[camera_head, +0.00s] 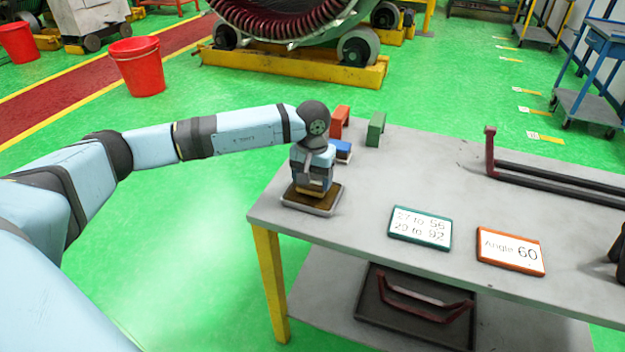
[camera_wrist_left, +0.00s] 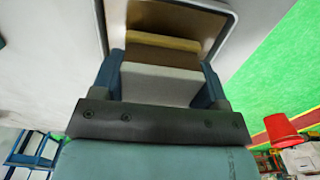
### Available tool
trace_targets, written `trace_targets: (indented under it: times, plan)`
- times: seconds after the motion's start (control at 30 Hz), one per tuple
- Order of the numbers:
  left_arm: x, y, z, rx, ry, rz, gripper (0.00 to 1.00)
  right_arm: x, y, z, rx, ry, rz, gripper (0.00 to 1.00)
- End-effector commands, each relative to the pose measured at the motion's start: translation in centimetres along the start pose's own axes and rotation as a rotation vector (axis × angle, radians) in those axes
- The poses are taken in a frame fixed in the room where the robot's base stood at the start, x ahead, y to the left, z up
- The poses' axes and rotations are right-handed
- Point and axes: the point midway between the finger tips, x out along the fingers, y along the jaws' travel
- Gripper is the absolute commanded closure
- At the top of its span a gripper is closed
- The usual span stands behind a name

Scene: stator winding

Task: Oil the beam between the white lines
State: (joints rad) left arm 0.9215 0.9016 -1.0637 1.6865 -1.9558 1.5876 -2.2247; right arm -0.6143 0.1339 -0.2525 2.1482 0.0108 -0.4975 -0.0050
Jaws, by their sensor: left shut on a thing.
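My left gripper (camera_head: 313,180) is over a shallow tray (camera_head: 324,208) at the table's left front corner. It is shut on a block-shaped applicator with a white body (camera_wrist_left: 160,84) and a tan lower layer (camera_wrist_left: 163,42), held between blue fingers (camera_wrist_left: 208,85). The tray has a pale rim and a brown inside. The tan layer is in or just above the tray; I cannot tell whether it touches. A long dark beam (camera_head: 560,173) with a red upright end lies at the table's right. I cannot make out white lines on it. My right gripper is not clearly seen.
A red block (camera_head: 339,121), a green block (camera_head: 376,129) and a blue one (camera_head: 343,149) stand behind my gripper. A green-framed sign (camera_head: 420,228) and an orange-framed "Angle 60" sign (camera_head: 511,251) lie in front. The table's middle is clear. A dark shape (camera_head: 618,255) is cut off at right.

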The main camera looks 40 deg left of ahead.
Motion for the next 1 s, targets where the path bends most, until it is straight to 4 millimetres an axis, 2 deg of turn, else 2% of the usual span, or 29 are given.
trace_targets:
  times: [0.03,0.6,1.0]
  plan:
    - [-0.7,0.0,0.0,0.000,0.001,0.000,0.51,-0.2,0.0,-0.4,0.000,0.000,0.000,0.57]
    - [-5.3,0.0,0.0,0.000,0.001,0.000,0.51,-1.3,-0.1,-2.1,0.000,-0.002,0.000,0.57]
    - [-5.6,0.0,0.0,0.000,0.001,0.000,0.51,-1.3,-0.1,-2.1,0.000,-0.001,0.000,0.57]
